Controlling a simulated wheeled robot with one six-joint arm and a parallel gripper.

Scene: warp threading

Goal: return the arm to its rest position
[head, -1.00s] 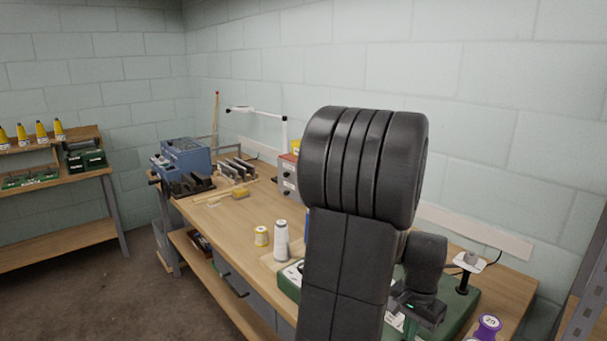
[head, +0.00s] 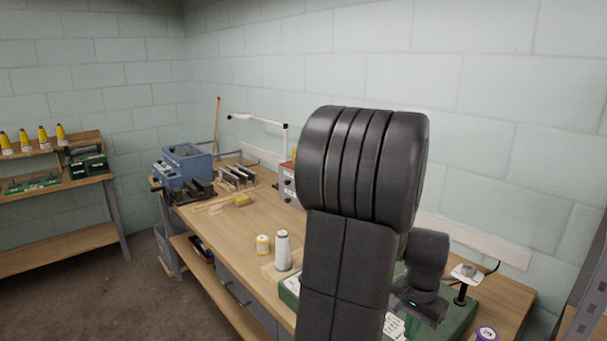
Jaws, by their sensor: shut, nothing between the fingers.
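My arm (head: 350,240) fills the centre right of the head view, its large ribbed dark joint standing above the workbench. Behind it, a smaller dark wrist link (head: 428,262) reaches down to my gripper (head: 411,318), which is low over the green base on the bench and partly hidden by the arm. The gripper is shut with nothing seen in it. A small green light shows on its body.
A shelf (head: 60,237) stands left. Floor between is clear.

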